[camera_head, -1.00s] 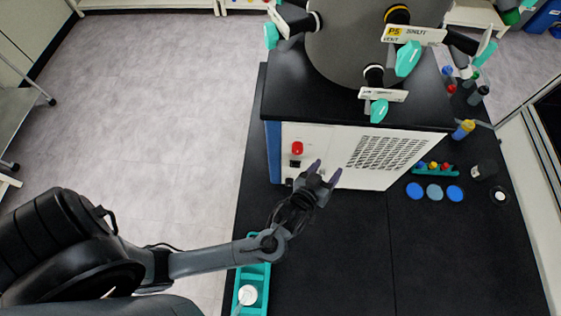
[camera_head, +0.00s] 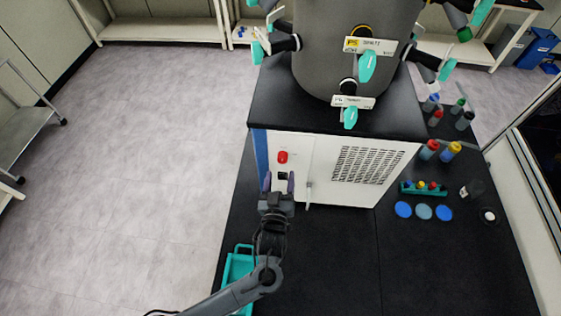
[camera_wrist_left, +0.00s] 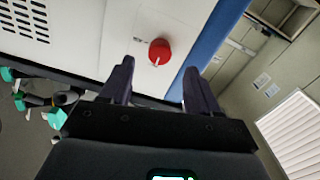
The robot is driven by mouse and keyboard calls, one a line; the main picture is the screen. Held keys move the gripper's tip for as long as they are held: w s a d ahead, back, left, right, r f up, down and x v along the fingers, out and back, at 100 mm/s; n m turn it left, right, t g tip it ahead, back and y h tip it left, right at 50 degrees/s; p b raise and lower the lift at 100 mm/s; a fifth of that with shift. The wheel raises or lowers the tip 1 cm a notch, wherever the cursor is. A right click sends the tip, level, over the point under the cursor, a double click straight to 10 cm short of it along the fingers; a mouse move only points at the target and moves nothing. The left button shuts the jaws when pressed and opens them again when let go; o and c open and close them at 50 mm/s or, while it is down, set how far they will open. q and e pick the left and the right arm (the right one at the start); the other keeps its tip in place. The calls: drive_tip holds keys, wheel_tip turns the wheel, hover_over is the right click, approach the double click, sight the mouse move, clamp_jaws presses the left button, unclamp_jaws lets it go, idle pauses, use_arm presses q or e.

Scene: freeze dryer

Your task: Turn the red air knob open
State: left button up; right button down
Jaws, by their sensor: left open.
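The red air knob (camera_head: 282,157) sits on the white front panel of the freeze dryer (camera_head: 309,155), near its upper left corner. It also shows in the left wrist view as a round red knob (camera_wrist_left: 159,52) with a pale mark, lying beyond and between the two fingertips. My left gripper (camera_head: 279,178) is open and empty, just in front of the panel and a little below the knob in the head view. In the left wrist view its dark fingers (camera_wrist_left: 158,78) are spread apart, and they do not appear to touch the knob. My right gripper is not in view.
A grey chamber (camera_head: 345,55) with teal-handled valves stands on top. A teal tray (camera_head: 238,268) lies on the black bench near my arm. Bottles and blue discs (camera_head: 403,209) are at right.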

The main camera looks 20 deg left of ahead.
sight(282, 161)
use_arm(q)
drive_tip(key=x, duration=0.5)
drive_tip(key=shift+p, duration=0.4)
drive_tip(key=shift+w+a, duration=0.15)
drive_tip(key=shift+w, duration=0.4)
drive_tip(key=c, duration=1)
drive_tip(key=shift+c, duration=0.2)
